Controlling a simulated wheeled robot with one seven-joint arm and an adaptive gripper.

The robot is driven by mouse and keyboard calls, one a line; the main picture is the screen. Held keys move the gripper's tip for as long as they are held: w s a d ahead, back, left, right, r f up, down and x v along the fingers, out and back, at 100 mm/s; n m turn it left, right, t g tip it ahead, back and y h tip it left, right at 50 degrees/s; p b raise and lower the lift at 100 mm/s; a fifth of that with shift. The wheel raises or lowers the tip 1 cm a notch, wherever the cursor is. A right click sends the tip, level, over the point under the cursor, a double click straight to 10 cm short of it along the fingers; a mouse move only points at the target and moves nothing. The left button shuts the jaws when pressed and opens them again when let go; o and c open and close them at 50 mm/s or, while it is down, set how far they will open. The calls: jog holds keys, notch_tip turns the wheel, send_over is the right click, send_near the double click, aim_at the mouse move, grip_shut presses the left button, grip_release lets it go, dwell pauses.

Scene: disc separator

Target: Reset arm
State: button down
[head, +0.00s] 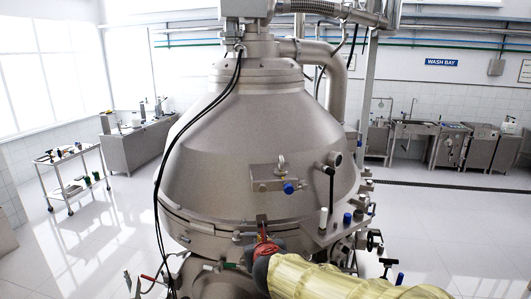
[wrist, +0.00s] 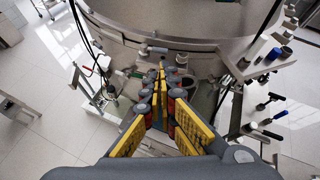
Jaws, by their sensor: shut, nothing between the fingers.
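My gripper (wrist: 160,88) shows in the wrist view with its yellow-padded fingers closed together at the tips and nothing between them. It points toward the lower side of the large grey disc separator (wrist: 200,22). In the head view my arm, in a pale yellow cover, enters from the lower right and reaches to the front of the separator (head: 255,130). I cannot tell whether the fingers touch the separator.
Black cables (head: 170,150) hang down the separator's left side. Valves and handles (wrist: 268,120) stick out at its right, close to my gripper. A tool cart (head: 75,178) stands at the left and wash-bay counters (head: 412,130) at the back right.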

jog(key=s+d+f+m+g+h+b, duration=0.25)
jog(key=s+d+f+m, duration=0.35)
jog(key=m, duration=0.5)
jog(key=s+d+f+m+g+h+b, duration=0.25)
jog(key=s+d+f+m, duration=0.25)
jog(key=s+d+m, duration=0.45)
jog(key=s+d+f+m+y+b, duration=0.1)
jog(key=s+d+f+m+b, duration=0.1)
jog(key=s+f+m+b, duration=0.7)
jog(key=s+d+f+m+g+y+b, duration=0.1)
jog(key=s+d+f+m+y+b, duration=0.1)
jog(key=s+f+m+b, duration=0.6)
jog(key=shift+s+d+f+m+b, duration=0.45)
jog(key=shift+f+m+b, duration=0.3)
jog(key=shift+f+b, duration=2.15)
jog(key=shift+r+b, duration=0.65)
jog(key=shift+r, duration=0.05)
